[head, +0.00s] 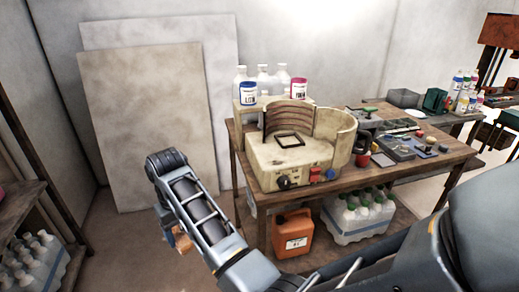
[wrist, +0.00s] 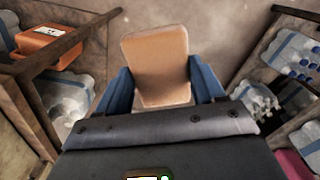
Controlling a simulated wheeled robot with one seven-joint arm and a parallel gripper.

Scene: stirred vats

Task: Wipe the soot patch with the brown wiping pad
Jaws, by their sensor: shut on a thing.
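My gripper (wrist: 160,88) is shut on the brown wiping pad (wrist: 156,62), with one blue finger on each side of it. The pad is a tan, rounded block standing out past the fingertips in the wrist view. In the head view my gripper (head: 178,238) hangs low at the end of the arm, left of the workbench, and a small brown part of the pad (head: 184,242) shows there. The pad appears clear of other surfaces, over the floor. I cannot make out the soot patch in either view.
A wooden workbench (head: 400,172) carries a cream machine (head: 290,158), bottles and tools. An orange jug (head: 292,233) and packed bottles (head: 358,215) sit beneath it. A bottle shelf (head: 22,218) stands at left. Pale boards (head: 145,120) lean on the back wall, with open floor before them.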

